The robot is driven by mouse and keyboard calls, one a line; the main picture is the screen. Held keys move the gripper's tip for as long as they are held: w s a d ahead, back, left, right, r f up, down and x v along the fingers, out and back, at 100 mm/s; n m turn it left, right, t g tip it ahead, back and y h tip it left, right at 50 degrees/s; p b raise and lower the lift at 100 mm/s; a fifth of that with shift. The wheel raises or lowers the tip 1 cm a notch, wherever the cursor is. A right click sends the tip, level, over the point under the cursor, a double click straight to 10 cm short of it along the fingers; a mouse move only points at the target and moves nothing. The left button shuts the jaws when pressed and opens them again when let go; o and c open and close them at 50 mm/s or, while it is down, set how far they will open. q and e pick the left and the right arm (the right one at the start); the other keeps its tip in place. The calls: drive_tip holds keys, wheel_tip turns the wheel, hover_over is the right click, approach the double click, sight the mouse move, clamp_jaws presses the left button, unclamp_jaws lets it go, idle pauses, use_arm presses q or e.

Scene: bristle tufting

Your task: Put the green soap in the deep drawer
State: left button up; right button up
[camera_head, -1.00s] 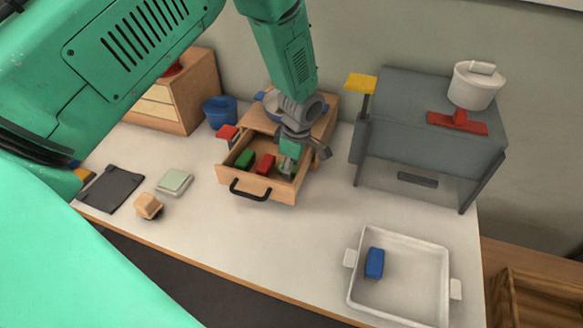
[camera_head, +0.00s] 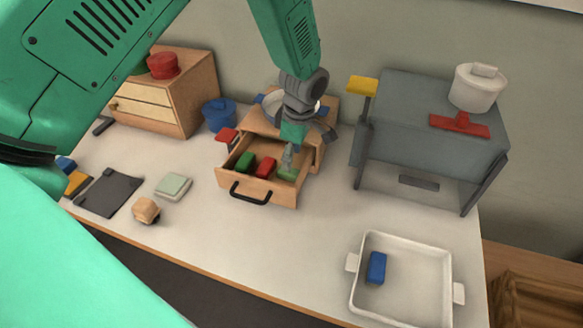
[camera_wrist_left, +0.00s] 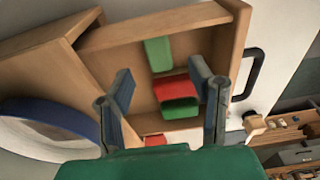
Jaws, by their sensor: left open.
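The wooden drawer (camera_head: 228,183) is pulled out of its small cabinet, with its black handle towards the front. A green block (camera_head: 245,161) and a red block (camera_head: 265,167) lie in it. Another green piece, likely the green soap (camera_head: 288,174), lies at the drawer's right side, partly hidden by my gripper. My left gripper (camera_head: 289,152) is over that side of the drawer. In the left wrist view its fingers (camera_wrist_left: 161,76) are spread, with the green soap (camera_wrist_left: 180,109) and red block (camera_wrist_left: 174,87) seen beyond and between them. My right gripper is not in view.
A blue-rimmed bowl (camera_wrist_left: 50,125) sits on the cabinet close to my gripper. A pale green sponge (camera_head: 173,186) and beige block (camera_head: 146,209) lie left. A grey stand with a white pot (camera_head: 478,88) is right. A white tray (camera_head: 402,285) holds a blue block. The table's front middle is clear.

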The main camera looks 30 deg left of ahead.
sight(293, 172)
use_arm(q)
drive_tip(key=r, duration=0.5)
drive_tip(key=shift+d+r, duration=0.4)
drive_tip(key=shift+a, duration=0.1)
